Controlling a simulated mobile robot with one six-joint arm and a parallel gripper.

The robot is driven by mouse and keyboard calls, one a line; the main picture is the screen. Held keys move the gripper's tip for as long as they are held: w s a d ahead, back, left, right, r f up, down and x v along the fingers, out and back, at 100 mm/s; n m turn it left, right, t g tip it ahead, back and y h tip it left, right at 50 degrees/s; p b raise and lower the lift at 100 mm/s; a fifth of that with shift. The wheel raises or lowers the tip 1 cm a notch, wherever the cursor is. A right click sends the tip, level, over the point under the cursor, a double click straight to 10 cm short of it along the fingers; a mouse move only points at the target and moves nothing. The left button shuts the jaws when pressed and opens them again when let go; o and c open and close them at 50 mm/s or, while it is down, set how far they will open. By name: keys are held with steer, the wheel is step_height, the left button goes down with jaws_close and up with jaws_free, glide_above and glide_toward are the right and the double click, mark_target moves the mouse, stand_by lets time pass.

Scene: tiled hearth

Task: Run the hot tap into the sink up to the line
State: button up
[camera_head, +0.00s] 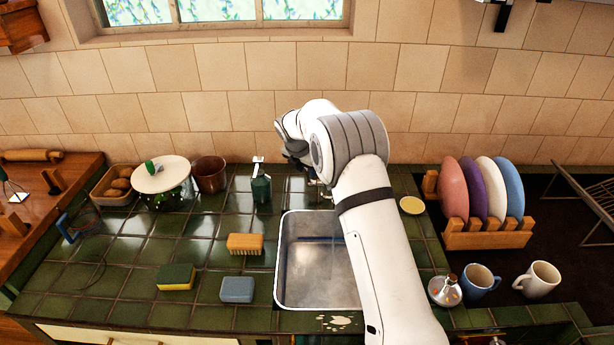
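The metal sink (290,262) is set into the green tiled counter. Its left part shows, and my white arm covers its right part. A dark blue line (318,239) runs along the sink's far inner wall. I cannot tell whether there is water in the basin. My arm reaches over the sink toward the back wall, and my gripper (286,140) is at its far end, above the back of the counter. Its fingers are mostly hidden by the wrist. The tap is largely hidden behind the arm; only small dark metal parts show below the wrist.
A green bottle (261,187) stands left of the tap area. A brush (245,244), a sponge (176,277) and a blue-grey block (237,289) lie left of the sink. A plate rack (486,238), a blue mug (480,281) and a white mug (538,279) stand right.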

mark_target(308, 175)
steer(key=shift+x, duration=2.15)
steer(key=shift+c, duration=0.4)
jaws_close()
